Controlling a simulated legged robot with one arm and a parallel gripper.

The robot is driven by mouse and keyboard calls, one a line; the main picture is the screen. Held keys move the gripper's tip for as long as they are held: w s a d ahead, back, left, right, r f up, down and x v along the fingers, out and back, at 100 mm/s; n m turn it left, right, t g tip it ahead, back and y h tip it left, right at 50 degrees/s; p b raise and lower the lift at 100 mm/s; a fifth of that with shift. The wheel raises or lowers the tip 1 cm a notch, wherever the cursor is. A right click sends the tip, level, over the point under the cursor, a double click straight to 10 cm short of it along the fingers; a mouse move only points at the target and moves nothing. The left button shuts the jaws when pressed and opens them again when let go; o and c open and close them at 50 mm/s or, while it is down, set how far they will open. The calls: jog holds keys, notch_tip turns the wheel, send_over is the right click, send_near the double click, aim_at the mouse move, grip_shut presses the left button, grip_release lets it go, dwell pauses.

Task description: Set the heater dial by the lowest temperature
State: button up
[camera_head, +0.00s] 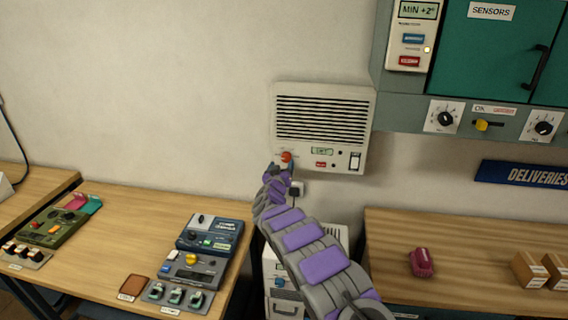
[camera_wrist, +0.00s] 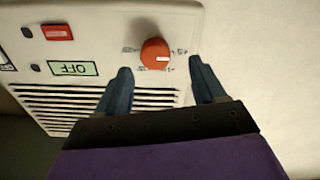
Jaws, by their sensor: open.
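The heater (camera_head: 323,127) is a cream wall box with a dark louvred grille. Its round orange-red dial (camera_head: 286,157) is at the lower left of its front. In the wrist view the dial (camera_wrist: 155,53) has a white pointer line and small printed marks around it. My gripper (camera_wrist: 160,75) is open and empty, with one finger on each side of the dial and the tips just short of it. In the head view my gripper (camera_head: 280,170) is just below the dial, partly hidden by my arm. The thermometer display (camera_head: 415,10) at upper right reads "MIN +2°".
The heater's small screen reads "OFF" in the wrist view (camera_wrist: 73,68), near a red button (camera_wrist: 58,33). A rocker switch (camera_head: 355,161) is at its right. A teal sensors cabinet (camera_head: 500,50) juts out at right.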

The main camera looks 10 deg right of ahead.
aim_at(285, 159)
jog(key=shift+w, duration=0.75)
jog(key=shift+w+d, duration=0.3)
jog(key=shift+w, duration=0.05)
jog(key=shift+w+d, duration=0.55)
jog(key=shift+d, duration=0.3)
jog(key=shift+a, duration=0.55)
jog(key=shift+c, duration=0.3)
jog(key=shift+d, duration=0.35)
jog(key=c, duration=1)
jog(key=shift+a, duration=0.15)
